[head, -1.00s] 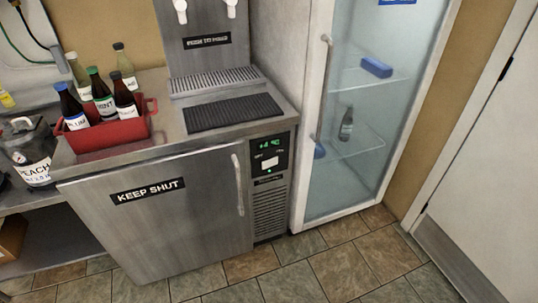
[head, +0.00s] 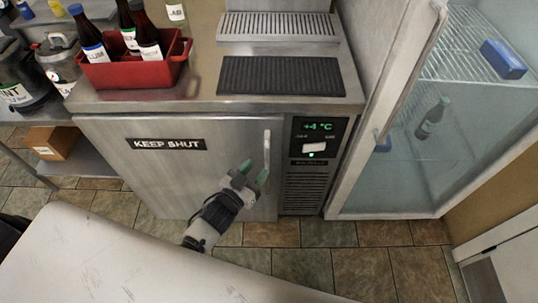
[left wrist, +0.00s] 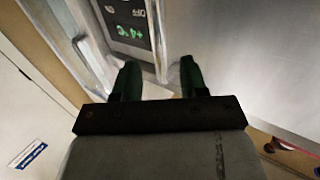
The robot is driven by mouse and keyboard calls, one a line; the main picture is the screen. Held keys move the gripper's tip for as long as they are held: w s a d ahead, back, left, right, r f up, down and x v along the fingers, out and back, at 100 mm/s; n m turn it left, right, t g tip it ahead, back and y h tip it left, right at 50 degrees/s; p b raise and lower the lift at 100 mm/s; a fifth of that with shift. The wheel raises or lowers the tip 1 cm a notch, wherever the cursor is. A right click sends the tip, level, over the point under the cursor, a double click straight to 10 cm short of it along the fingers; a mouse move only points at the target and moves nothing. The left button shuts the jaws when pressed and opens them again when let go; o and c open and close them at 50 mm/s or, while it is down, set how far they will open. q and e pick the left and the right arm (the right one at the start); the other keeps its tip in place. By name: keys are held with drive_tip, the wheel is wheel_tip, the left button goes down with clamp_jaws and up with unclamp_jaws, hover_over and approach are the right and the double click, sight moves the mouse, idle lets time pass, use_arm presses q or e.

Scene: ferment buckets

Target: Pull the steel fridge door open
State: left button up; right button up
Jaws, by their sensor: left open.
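The steel fridge door (head: 185,165) is shut flush under the counter and bears a KEEP SHUT label (head: 166,144). Its light vertical handle (head: 267,150) is near the door's right edge. My left gripper (head: 254,171) is open, its green fingertips by the lower part of the handle in the head view. I cannot tell whether they touch it. In the left wrist view, the two fingers (left wrist: 160,75) are apart, with the display panel (left wrist: 125,25) beyond them and the steel door (left wrist: 245,60) to the right. My right gripper is not in view.
A red caddy (head: 125,74) with bottles and a black drip mat (head: 280,76) are on the counter. A white-framed glass cooler (head: 400,140) stands close on the right. Tiled floor (head: 300,235) lies in front of the door.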

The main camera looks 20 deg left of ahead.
sight(265, 160)
use_arm(q)
drive_tip(key=x, duration=0.4)
drive_tip(key=shift+w+d, duration=0.1)
drive_tip(key=shift+w, duration=0.15)
drive_tip(key=shift+w+d, duration=0.15)
drive_tip(key=shift+w, duration=0.35)
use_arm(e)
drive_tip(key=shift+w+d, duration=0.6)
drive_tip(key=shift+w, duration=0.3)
use_arm(q)
clamp_jaws()
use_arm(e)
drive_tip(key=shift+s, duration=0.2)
